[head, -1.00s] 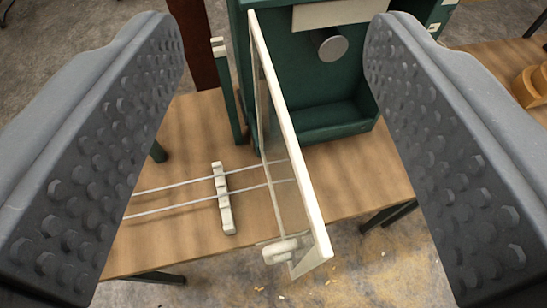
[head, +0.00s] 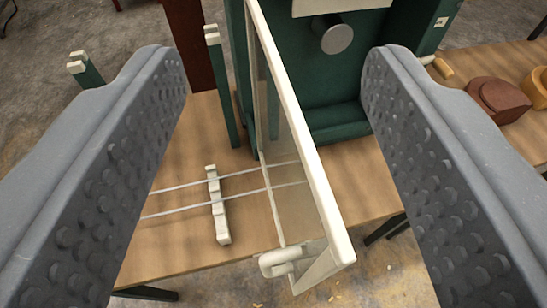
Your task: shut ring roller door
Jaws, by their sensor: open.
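The door (head: 318,190) is a clear panel in a cream frame. It stands swung open toward me, hinged at the left side of a green machine housing (head: 380,65). A cream handle (head: 280,262) sits at its near lower end. Inside the housing a grey round roller or knob (head: 334,35) sticks out. My gripper (head: 275,180) is open, with one dark dimpled finger at the left and one at the right. The door's near part shows between the fingers in the picture; neither finger visibly touches it.
A wooden table (head: 180,250) carries the housing. Two thin rods (head: 185,185) run left across a cream notched bar (head: 217,205). Green posts with cream tips (head: 85,68) stand at left. Brown and tan wooden pieces (head: 500,97) lie at right. The floor (head: 390,275) shows in front.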

